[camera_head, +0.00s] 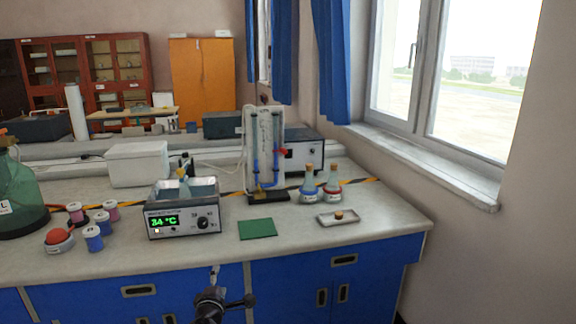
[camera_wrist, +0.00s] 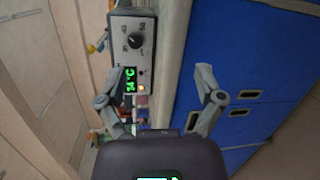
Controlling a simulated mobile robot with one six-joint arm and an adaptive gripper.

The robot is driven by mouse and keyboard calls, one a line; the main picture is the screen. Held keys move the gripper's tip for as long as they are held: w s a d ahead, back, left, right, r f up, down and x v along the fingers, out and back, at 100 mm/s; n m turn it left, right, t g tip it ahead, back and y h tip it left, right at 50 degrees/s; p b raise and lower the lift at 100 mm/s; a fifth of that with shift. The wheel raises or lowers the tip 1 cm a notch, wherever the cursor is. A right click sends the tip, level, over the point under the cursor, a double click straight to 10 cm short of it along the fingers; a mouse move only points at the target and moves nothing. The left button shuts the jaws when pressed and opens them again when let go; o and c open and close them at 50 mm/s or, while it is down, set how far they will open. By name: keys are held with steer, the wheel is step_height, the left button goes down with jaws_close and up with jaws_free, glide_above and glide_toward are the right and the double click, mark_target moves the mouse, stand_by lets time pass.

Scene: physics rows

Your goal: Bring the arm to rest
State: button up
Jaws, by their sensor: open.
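My gripper (camera_wrist: 163,80) is open in the wrist view, its two grey fingers spread wide with nothing between them. In the head view my gripper (camera_head: 214,274) shows small and end-on at the bottom centre, in front of the blue bench cabinets and below the worktop edge. In the wrist view the water bath (camera_wrist: 138,42) with its green display and knob lies beyond the left finger, apart from it. The water bath (camera_head: 183,222) stands on the bench in the head view, reading about 34 °C, with a flask (camera_head: 183,187) in it.
The bench (camera_head: 310,235) carries a green mat (camera_head: 257,228), a small tray (camera_head: 338,218), two stoppered flasks (camera_head: 308,188), a glass-column stand (camera_head: 264,150) and a white box (camera_head: 138,164). Several spools and a green bottle (camera_head: 20,195) are at left. The floor space before the cabinets looks clear.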

steer(key=w+d+f+m+g+h, duration=0.1)
steer(key=d+f+m+g+h, duration=0.3)
steer(key=d, duration=0.7)
steer(key=w+d+f+m+g+h, duration=0.1)
steer(key=d+f+m+g+h, duration=0.15)
steer(key=d+f+m, duration=0.6)
steer(key=s+d+f+m+g+y, duration=0.25)
steer(key=s+d+m+g, duration=0.2)
steer(key=d, duration=0.35)
steer(key=s+d+f+m+g+y, duration=0.1)
steer(key=s+d+m+g+y, duration=0.2)
steer(key=s+d+g, duration=0.3)
step_height(320, 180, up, 24)
steer(key=d+p, duration=0.1)
steer(key=p, duration=2.3)
steer(key=shift+d+p, duration=0.25)
steer(key=shift+p, duration=0.05)
